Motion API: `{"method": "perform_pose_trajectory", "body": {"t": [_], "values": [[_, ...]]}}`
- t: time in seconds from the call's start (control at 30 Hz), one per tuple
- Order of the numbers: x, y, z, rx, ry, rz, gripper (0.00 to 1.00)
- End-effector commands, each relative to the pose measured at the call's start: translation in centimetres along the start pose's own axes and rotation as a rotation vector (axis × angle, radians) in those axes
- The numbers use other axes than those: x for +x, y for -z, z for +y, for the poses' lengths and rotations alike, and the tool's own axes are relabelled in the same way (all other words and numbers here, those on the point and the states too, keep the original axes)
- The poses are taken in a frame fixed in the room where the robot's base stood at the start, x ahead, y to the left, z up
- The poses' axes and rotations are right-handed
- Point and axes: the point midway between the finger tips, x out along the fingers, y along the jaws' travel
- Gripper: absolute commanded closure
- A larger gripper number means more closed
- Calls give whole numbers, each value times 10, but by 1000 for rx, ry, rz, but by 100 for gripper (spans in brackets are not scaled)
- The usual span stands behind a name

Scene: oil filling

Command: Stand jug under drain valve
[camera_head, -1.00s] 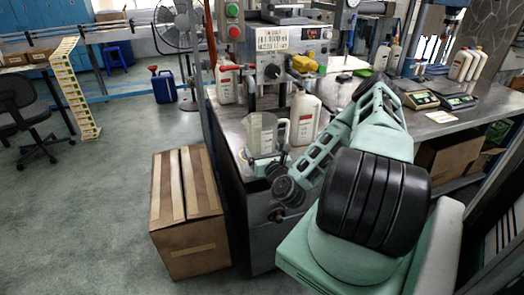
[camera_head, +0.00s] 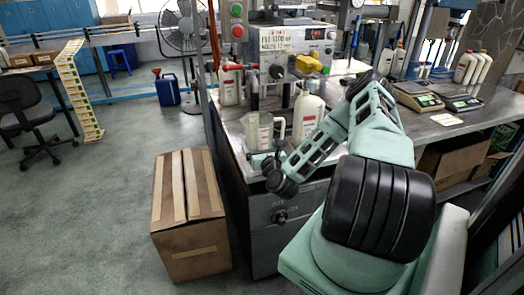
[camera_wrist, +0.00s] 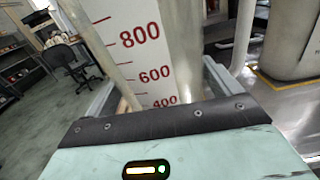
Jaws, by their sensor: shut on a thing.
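A clear measuring jug (camera_head: 257,131) with a handle on its right is upright at the front left of the metal bench. The wrist view shows its wall (camera_wrist: 143,45) close up, with red marks of 800, 600 and 400. My gripper (camera_head: 263,160) is low on the jug, its fingers on either side, shut on it. A filling machine stands behind, with a yellow-handled valve (camera_head: 308,64) on its front, above and to the right of the jug. The valve's outlet is hard to make out. I cannot tell whether the jug's base touches the bench.
A white bottle (camera_head: 308,114) stands just right of the jug, and another (camera_head: 229,86) behind left. Scales (camera_head: 417,97) and more bottles are farther right on the bench (camera_head: 430,120). A cardboard box (camera_head: 187,215) stands on the floor at left. Open floor lies beyond it.

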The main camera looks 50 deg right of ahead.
Motion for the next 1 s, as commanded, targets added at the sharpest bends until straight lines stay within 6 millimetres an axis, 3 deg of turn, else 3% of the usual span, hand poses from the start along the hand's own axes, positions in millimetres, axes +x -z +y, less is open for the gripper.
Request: {"method": "perform_pose_trajectory", "body": {"t": [0.5,0.93,0.97,1.0], "values": [[33,1,0,0,-1,0,36],[32,4,0,1,-1,-1,36],[32,4,0,1,-1,-1,5],[32,4,0,0,-1,0,0]]}}
